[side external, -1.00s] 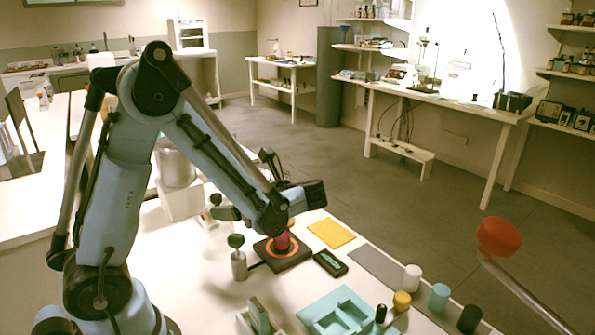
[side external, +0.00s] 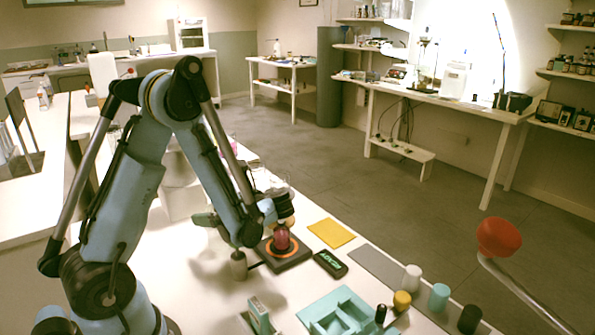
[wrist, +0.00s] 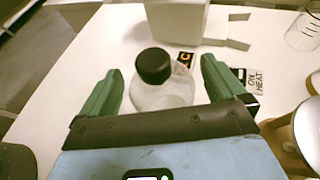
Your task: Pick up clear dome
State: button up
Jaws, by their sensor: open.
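In the wrist view, a pale see-through rounded body with a black knob on top, which looks like the clear dome (wrist: 160,95), stands on the white table between the green fingers of my gripper (wrist: 162,68). The fingers are spread apart, one on each side, with a visible gap at the right. The dome's near lower part is hidden by my gripper's body. In the side view, part of a green finger of my gripper (side external: 204,218) shows left of my forearm. I cannot make out the dome there.
A white box (wrist: 176,22) stands just beyond the dome. A glass beaker (wrist: 302,32) is at the right. In the side view, a red bottle on a dark orange-ringed plate (side external: 290,259) stands beside my forearm. A yellow mat (side external: 331,233) and teal tray (side external: 345,296) lie rightward.

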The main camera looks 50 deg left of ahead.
jog(key=shift+c, duration=0.3)
jog(key=c, duration=1)
